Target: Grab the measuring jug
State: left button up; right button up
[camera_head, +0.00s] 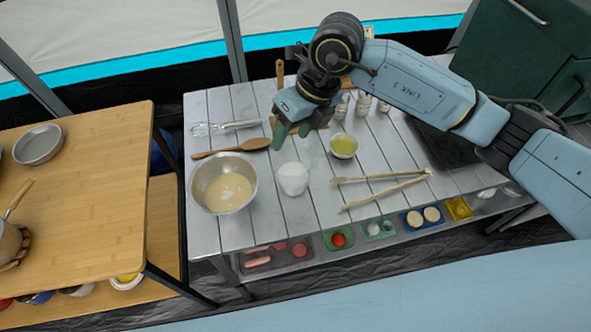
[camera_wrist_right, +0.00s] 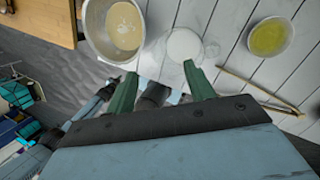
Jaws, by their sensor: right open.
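The measuring jug (camera_head: 293,179) appears to be the small round container with white contents on the white slatted table, between the mixing bowl and the tongs. A faint clear part seems to rise behind it, but its outline and handle are hard to make out. In the right wrist view the white round shape (camera_wrist_right: 184,45) lies just beyond the fingertip at the right. My right gripper (camera_head: 291,133) is above the table, behind the jug in the head view. Its green fingers (camera_wrist_right: 160,80) are open and empty, apart from the jug. My left gripper is not in view.
A metal bowl of batter (camera_head: 225,190) stands left of the jug, a small bowl of yellow liquid (camera_head: 344,146) to its right. Wooden tongs (camera_head: 385,186) lie at right, a wooden spoon (camera_head: 232,149) and whisk (camera_head: 225,126) behind. Small jars (camera_head: 363,104) stand at the back.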

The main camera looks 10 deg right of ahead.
aim_at(313, 151)
jog(key=w+d+h, duration=0.2)
jog(key=d+h, duration=0.1)
jog(key=d, duration=0.3)
jog(key=shift+m+t, duration=0.3)
jog(key=shift+m, duration=0.1)
jog(key=f, duration=0.4)
jog(key=w+f, duration=0.1)
jog(key=f, duration=0.2)
jog(key=shift+a, duration=0.35)
jog(key=shift+w+a+f, duration=0.1)
jog(key=shift+f, duration=1.4)
jog(key=shift+w+a+f, duration=0.1)
jog(key=shift+f, duration=1.35)
jog(key=shift+s+d+r, duration=0.1)
grip_shut()
